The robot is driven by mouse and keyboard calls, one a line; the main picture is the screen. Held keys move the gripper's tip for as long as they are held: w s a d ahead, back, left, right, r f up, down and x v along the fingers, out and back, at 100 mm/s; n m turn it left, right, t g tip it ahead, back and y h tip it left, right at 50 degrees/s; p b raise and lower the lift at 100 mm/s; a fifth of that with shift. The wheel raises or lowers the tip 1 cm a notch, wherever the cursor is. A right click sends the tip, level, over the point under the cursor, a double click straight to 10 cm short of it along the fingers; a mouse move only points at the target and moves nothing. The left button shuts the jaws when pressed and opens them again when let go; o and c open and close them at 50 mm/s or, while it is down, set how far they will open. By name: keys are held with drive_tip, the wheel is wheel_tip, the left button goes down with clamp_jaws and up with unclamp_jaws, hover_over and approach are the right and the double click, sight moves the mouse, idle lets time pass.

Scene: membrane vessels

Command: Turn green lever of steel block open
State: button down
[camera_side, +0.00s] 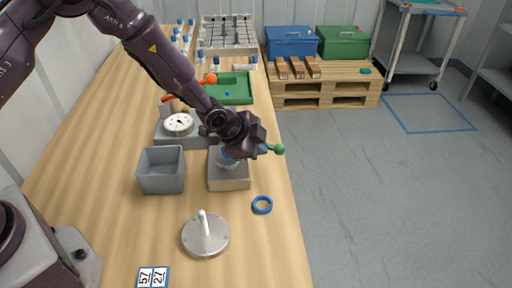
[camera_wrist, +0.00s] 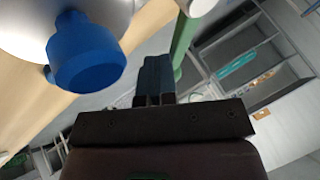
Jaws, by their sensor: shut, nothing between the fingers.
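The steel block (camera_side: 229,180) sits on the wooden table near its right edge, its top partly hidden by my gripper. The green lever (camera_side: 279,149) ends in a round knob that sticks out to the right of the block, past my gripper. In the wrist view the green lever (camera_wrist: 184,42) is a slanted rod just right of the fingers. My gripper (camera_side: 262,149) is shut and empty; its dark fingers (camera_wrist: 153,72) are close beside the lever, but I cannot tell whether they touch it. A blue cap (camera_wrist: 85,55) is left of the fingers.
A grey open bin (camera_side: 162,190) is left of the block. A dial gauge (camera_side: 179,123) stands behind it. A blue ring (camera_side: 262,205) and a round metal plate with a handle (camera_side: 206,238) lie in front. A green tray (camera_side: 237,88) is farther back.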

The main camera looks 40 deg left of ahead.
drive_tip(key=shift+w+d+n+y, duration=0.1)
drive_tip(key=shift+w+n+y, duration=0.55)
drive_tip(key=shift+n, duration=0.35)
drive_tip(key=shift+w+a, duration=0.3)
drive_tip(key=shift+w, duration=0.6)
